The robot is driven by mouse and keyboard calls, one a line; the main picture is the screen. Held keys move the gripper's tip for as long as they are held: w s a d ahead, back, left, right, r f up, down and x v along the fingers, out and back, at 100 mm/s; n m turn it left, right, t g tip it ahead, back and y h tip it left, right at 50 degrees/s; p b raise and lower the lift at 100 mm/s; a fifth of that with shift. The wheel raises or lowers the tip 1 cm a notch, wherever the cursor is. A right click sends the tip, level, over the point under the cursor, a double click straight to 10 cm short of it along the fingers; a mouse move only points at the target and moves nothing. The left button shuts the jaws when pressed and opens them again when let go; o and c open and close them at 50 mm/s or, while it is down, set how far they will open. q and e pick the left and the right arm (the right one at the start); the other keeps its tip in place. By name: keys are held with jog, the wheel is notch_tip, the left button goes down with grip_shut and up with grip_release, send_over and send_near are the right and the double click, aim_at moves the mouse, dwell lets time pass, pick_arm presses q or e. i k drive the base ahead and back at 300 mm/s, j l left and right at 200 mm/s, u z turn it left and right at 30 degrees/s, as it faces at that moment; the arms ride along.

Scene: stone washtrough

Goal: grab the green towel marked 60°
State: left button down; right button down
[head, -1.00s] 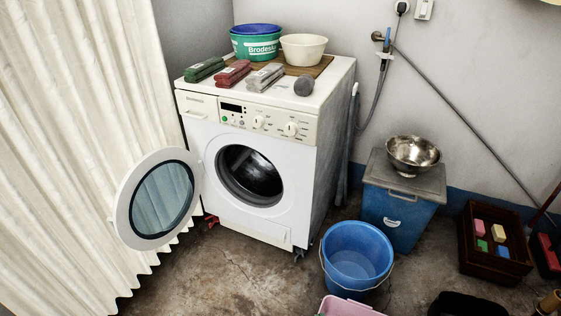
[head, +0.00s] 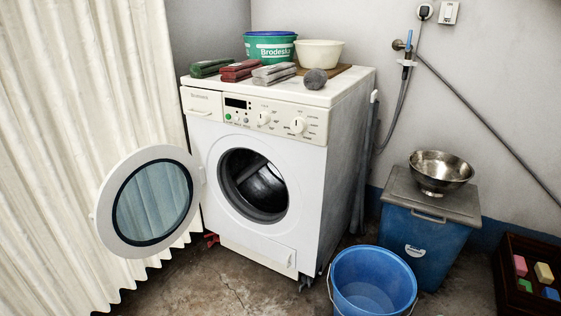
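A folded green towel (head: 211,68) lies at the left end of the washing machine's top. Any 60° mark on it is too small to read. A folded red towel (head: 243,70) lies just right of it, then a folded grey towel (head: 274,73). Neither of my grippers is in view.
The white washing machine (head: 270,160) has its round door (head: 152,200) swung open to the left, near a cream curtain (head: 80,130). Behind the towels stand a green tub (head: 270,48) and a cream bowl (head: 319,53); a grey ball (head: 315,79) lies right. A blue bucket (head: 372,280) stands on the floor.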

aim_at(205, 69)
jog(key=j, duration=0.35)
jog(key=i+j+z, duration=0.15)
jog(key=j, duration=0.2)
jog(key=i+j+z, duration=0.1)
jog(key=i+j, duration=0.35)
jog(key=j, duration=0.2)
jog(key=i+j+z, duration=0.15)
jog(key=j, duration=0.2)
jog(key=i+j+z, duration=0.1)
jog(key=i+j, duration=0.15)
jog(key=j, duration=0.1)
